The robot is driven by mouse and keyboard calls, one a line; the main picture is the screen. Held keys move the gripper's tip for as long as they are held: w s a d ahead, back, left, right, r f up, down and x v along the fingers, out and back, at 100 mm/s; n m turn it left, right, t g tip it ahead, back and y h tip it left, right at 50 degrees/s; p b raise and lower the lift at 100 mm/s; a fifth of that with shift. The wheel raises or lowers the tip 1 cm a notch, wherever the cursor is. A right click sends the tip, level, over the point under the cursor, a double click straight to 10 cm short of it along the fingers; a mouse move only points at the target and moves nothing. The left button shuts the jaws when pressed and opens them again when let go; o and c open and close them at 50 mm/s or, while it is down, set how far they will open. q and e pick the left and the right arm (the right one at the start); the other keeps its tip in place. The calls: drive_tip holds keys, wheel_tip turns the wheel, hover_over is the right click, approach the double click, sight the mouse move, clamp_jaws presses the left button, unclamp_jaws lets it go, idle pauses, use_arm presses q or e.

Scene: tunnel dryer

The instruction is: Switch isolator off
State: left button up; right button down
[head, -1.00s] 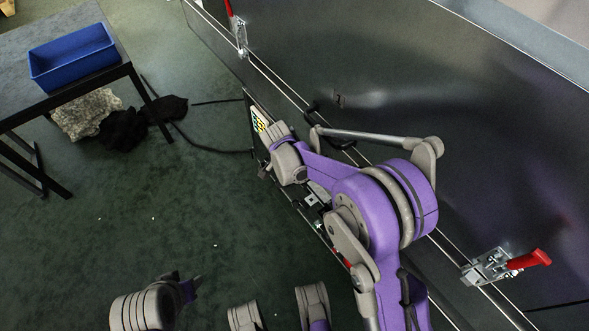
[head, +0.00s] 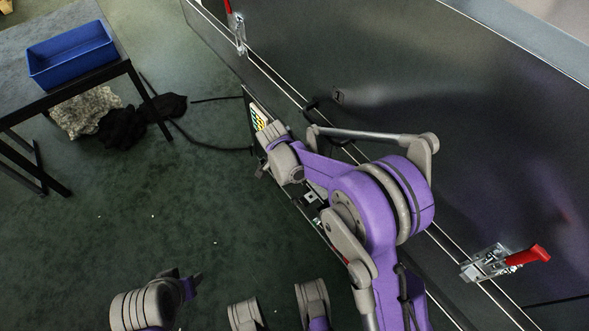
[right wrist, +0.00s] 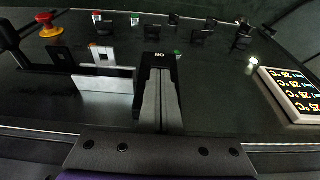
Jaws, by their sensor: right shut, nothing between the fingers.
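In the right wrist view my right gripper (right wrist: 161,84) is shut and empty. Its fingers point over a dark control panel (right wrist: 220,90), with the tips at a black block with small white lettering (right wrist: 159,60). I cannot tell for sure whether this block is the isolator, or whether the tips touch it. In the head view my right arm reaches to the panel's edge beside the dryer, and its fingers are mostly hidden by the wrist. My left gripper (head: 190,285) is at the lower left over the floor, away from the panel; its jaws are unclear.
The panel carries a red mushroom button on yellow (right wrist: 47,25), several small buttons and a lit temperature display (right wrist: 293,93). The dryer wall (head: 450,130) has a red-handled clamp (head: 495,262). A blue bin (head: 70,55) sits on a table at left. The green floor between is mostly clear.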

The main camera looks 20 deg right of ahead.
use_arm(q)
drive_tip(key=shift+f, duration=0.25)
use_arm(e)
drive_tip(key=a+f, duration=0.2)
drive_tip(key=shift+s+f, duration=0.3)
drive_tip(key=shift+s, duration=0.05)
drive_tip(key=shift+d+r, duration=0.1)
use_arm(q)
drive_tip(key=shift+r, duration=0.25)
use_arm(e)
drive_tip(key=shift+w+d+r, duration=0.25)
drive_tip(key=shift+d+r, duration=0.1)
drive_tip(key=shift+d, duration=0.2)
use_arm(q)
drive_tip(key=shift+a, duration=0.15)
use_arm(e)
drive_tip(key=shift+a, duration=0.1)
